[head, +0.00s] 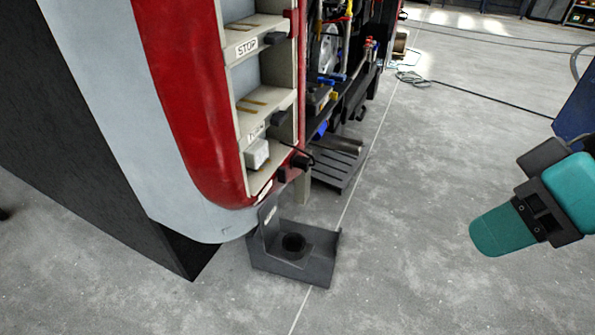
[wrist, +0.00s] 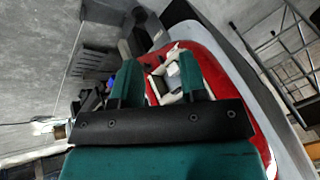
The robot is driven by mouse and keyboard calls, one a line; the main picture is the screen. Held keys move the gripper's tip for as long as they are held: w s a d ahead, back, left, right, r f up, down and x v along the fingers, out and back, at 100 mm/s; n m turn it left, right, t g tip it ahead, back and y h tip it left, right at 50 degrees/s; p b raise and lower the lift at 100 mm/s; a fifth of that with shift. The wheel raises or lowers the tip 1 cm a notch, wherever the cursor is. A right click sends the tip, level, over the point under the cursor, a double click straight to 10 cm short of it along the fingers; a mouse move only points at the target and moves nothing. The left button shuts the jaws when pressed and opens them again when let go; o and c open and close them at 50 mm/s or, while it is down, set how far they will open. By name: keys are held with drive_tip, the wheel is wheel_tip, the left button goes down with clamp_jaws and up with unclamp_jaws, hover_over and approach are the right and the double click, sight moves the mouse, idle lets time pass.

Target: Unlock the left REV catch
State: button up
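The lamp recess of the red and white coach body (head: 175,100) is at the upper middle of the head view. It has cream compartments with small label plates; one reads STOP (head: 246,48). A lower label (head: 258,133) is too small to read surely. Dark catch-like parts sit at the compartment edges, one beside STOP (head: 275,38) and one lower (head: 279,118). I cannot tell which is the left REV catch or its state. A white block (head: 257,154) sits in the lower compartment. My gripper (wrist: 159,64) is open and empty, apart from the coach.
A dark grey bracket with a round socket (head: 294,243) is below the coach corner. A slatted dark step (head: 338,168) and pipes and machinery are beyond. A black panel (head: 95,150) stands at left. Open concrete floor lies right of the coach, with cables farther back.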

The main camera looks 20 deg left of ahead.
drive_tip(key=w+a+f+n+y+b, duration=0.3)
drive_tip(key=w+a+f+b, duration=0.2)
drive_tip(key=w+a+f, duration=0.25)
drive_tip(key=n+t+y+b, duration=0.1)
drive_tip(key=n+y+b, duration=0.1)
drive_tip(key=n+y, duration=0.5)
approach(286, 172)
drive_tip(key=a, duration=0.3)
drive_tip(key=a+f+m+y, duration=0.1)
drive_tip(key=a, duration=0.2)
drive_tip(key=a+m+y, duration=0.1)
drive_tip(key=a, duration=0.2)
drive_tip(key=shift+w+f, duration=0.25)
drive_tip(key=shift+f, duration=0.15)
clamp_jaws()
